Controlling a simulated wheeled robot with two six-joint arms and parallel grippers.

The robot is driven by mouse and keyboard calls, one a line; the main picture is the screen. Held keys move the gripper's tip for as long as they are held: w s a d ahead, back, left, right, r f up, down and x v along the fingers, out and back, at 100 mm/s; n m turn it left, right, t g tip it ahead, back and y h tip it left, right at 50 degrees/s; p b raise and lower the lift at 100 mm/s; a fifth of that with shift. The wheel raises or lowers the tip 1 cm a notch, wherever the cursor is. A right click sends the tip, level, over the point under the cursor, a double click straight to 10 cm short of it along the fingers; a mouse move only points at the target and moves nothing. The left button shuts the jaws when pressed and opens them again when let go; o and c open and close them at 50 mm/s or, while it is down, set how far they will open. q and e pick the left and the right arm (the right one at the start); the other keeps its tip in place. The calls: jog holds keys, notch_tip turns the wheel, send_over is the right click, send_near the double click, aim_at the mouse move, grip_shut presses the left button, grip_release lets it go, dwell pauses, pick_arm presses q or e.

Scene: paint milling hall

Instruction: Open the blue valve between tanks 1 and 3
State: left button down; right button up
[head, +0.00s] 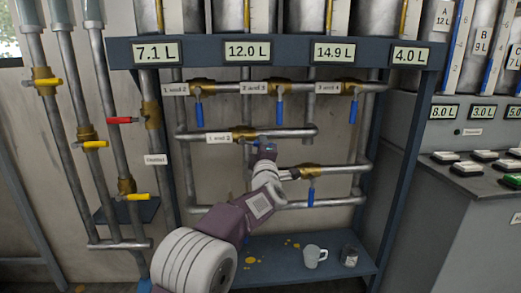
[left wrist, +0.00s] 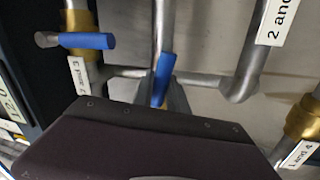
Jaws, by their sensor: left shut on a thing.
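The second-row pipe carries a brass valve (head: 262,134) beside a white label (head: 219,138); it starts "1 and", its last digit too small to be sure of. My left gripper (head: 266,151) is in front of this valve, shut on its blue handle. A little blue shows above the gripper in the head view; the rest is hidden, so the handle's angle is unclear there. In the left wrist view the blue handle (left wrist: 162,80) stands upright between grey fingers (left wrist: 176,97) beyond the dark gripper body. My right gripper is not in view.
Other blue handles hang down across the top pipe (head: 199,115) and a lower pipe (head: 311,196). Red (head: 122,120) and yellow (head: 52,82) handles are on the left pipes. A white mug (head: 314,256) stands on the blue shelf (head: 275,277) below.

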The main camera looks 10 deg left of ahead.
pick_arm(q)
jog(key=shift+r+n+y, duration=0.4)
jog(key=shift+r+n, duration=0.2)
jog(key=shift+n, duration=0.7)
jog(key=shift+r, duration=0.1)
jog(key=c, duration=1.3)
grip_release()
jog(key=shift+s, duration=0.1)
jog(key=v, duration=0.9)
